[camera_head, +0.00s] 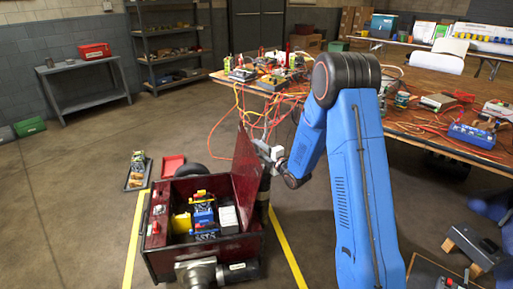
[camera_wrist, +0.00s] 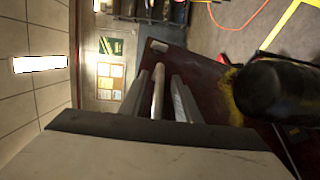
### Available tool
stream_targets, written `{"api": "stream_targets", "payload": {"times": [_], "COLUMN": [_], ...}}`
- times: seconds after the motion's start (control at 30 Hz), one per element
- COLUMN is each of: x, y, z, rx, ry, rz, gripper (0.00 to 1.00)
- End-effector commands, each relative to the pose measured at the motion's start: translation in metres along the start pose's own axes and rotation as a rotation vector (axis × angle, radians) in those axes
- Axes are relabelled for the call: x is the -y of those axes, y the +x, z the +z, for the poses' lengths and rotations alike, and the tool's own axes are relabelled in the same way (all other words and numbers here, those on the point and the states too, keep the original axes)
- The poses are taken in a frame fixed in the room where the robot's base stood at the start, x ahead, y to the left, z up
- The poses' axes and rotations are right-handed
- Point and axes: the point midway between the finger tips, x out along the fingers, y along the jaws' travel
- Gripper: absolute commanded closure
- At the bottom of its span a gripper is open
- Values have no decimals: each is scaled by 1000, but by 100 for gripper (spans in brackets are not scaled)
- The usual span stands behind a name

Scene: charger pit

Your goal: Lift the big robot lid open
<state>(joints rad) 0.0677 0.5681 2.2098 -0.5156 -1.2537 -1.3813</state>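The big robot (camera_head: 160,222) is a dark red open-topped box on the floor, at the lower left in the head view. Its dark red lid (camera_head: 246,165) stands raised, close to upright, at the box's right side. Blue, yellow and white parts show inside. My gripper (camera_head: 268,152) is at the lid's upper right edge. In the wrist view the lid (camera_wrist: 205,72) lies behind my gripper (camera_wrist: 159,95). Its two fingers are apart, with a pale bar (camera_wrist: 158,92) between them and narrow gaps on both sides. I cannot tell whether the bar belongs to the lid.
A wooden table (camera_head: 440,88) with electronics and red cables stands behind and right of my arm. A small tray (camera_head: 138,175) and a red tray (camera_head: 173,166) lie behind the box. Yellow floor lines (camera_head: 132,240) flank the box.

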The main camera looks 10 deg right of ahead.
Motion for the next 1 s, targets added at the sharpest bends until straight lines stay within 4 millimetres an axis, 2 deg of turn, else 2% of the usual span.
{"api": "stream_targets", "payload": {"times": [0.2, 0.5, 0.63, 0.87, 1.0], "x": [0, 0, 0, -1, -3], "y": [15, 16, 16, 16, 19], "z": [-1, 0, 0, -1, -8], "rx": [-1, -1, -1, -1, -2], "ry": [0, 0, -1, -3, -24], "rz": [1, 1, 0, -1, -10], "gripper": [71, 71, 100, 100, 100]}}
